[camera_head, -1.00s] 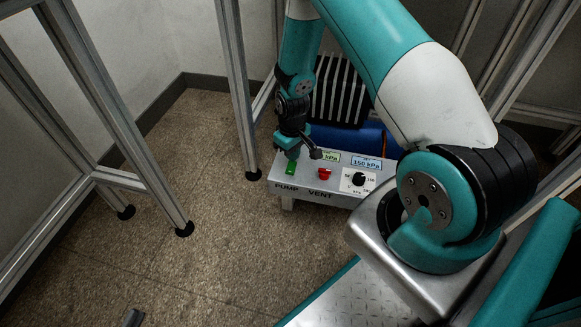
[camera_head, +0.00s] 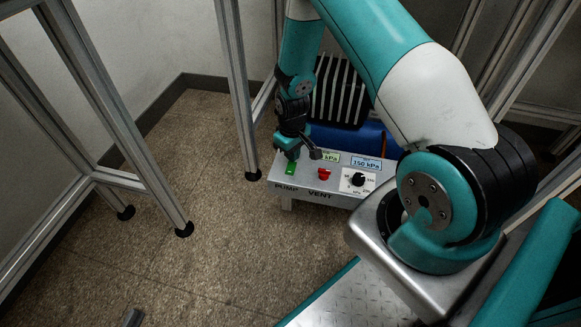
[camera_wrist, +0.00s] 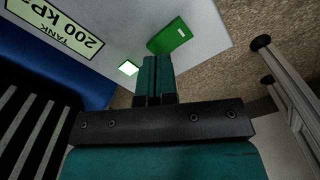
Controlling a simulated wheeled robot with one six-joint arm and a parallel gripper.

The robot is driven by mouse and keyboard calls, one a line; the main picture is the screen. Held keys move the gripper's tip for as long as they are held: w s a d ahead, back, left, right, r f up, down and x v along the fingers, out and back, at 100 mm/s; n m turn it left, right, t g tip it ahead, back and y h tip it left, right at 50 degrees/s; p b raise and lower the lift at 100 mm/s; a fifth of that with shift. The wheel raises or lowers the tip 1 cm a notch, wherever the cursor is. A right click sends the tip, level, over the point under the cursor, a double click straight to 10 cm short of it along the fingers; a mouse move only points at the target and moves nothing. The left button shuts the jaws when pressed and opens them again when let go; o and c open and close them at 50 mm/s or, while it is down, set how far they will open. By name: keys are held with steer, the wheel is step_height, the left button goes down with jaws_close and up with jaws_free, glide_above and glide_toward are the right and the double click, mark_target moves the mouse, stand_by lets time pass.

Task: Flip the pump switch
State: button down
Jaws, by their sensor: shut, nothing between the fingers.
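The pump switch (camera_head: 290,168) is a green rocker at the left end of a grey control box (camera_head: 318,199), above the label PUMP. It also shows in the wrist view (camera_wrist: 169,36), near the top middle. A lit whitish-green indicator (camera_wrist: 128,68) sits beside it on the panel. My gripper (camera_wrist: 153,62) is shut and empty. Its fingertips are just short of the green switch in the wrist view; I cannot tell if they touch it. In the head view my gripper (camera_head: 291,153) is right behind and above the switch and partly hides the panel there.
Right of the switch are a red VENT switch (camera_head: 324,174), a black dial (camera_head: 358,179) and a 150 kPa display (camera_head: 366,162). A blue tank (camera_head: 365,138) and black finned unit stand behind. Metal frame posts (camera_head: 237,90) rise close by at left.

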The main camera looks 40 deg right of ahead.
mark_target(292, 164)
steer(key=shift+f+b, duration=0.7)
steer(key=shift+f, duration=0.55)
stand_by(1.1)
steer(key=shift+r, duration=0.1)
step_height(292, 164, up, 7)
steer(key=p, duration=0.6)
steer(key=shift+p, duration=0.35)
